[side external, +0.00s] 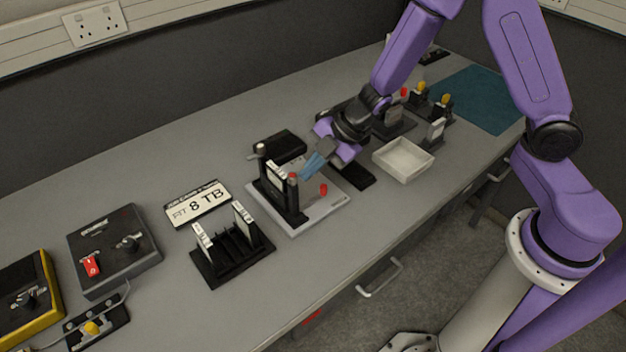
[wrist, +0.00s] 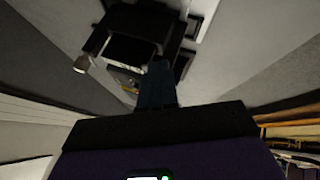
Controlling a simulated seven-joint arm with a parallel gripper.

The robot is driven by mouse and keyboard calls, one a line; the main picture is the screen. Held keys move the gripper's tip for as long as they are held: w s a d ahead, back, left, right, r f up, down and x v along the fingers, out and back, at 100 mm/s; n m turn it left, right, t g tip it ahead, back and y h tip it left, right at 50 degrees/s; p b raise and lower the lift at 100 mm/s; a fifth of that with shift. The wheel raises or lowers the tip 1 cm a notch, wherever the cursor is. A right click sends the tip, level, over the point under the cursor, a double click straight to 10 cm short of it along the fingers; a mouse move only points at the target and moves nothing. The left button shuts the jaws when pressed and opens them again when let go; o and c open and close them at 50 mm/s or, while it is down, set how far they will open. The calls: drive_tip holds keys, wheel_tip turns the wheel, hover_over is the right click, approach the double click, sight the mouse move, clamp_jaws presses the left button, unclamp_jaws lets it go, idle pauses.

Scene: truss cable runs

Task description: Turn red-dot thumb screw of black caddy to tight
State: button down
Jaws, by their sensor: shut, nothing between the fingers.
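A black caddy (side external: 275,200) stands upright on a light grey base plate (side external: 312,221). A red-dot thumb screw (side external: 293,176) shows at the top of its right-hand post. My gripper (side external: 304,175) has blue fingers, which are shut and empty and point down and left. Their tips are close beside the red dot; I cannot tell whether they touch it. The wrist view shows the dark shut fingers (wrist: 157,82) below a black body (wrist: 130,45), probably the caddy; the red dot cannot be made out there.
A red piece (side external: 323,189) sits on the plate, right of the caddy. A black block (side external: 282,147) is behind it. A white tray (side external: 402,159) stands right.

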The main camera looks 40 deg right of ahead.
drive_tip(key=n+g, duration=0.1)
drive_tip(key=n, duration=0.1)
drive_tip(key=w+n+g, duration=0.1)
drive_tip(key=n, duration=0.1)
drive_tip(key=w+n+g+y, duration=0.1)
drive_tip(key=n, duration=0.1)
drive_tip(key=shift+w+a+g, duration=0.2)
drive_tip(key=shift+g, duration=0.2)
drive_tip(key=shift+w+a, duration=0.3)
drive_tip(key=shift+w, duration=0.2)
drive_tip(key=shift+w+a, duration=0.15)
drive_tip(key=shift+a, duration=0.1)
idle(0.5)
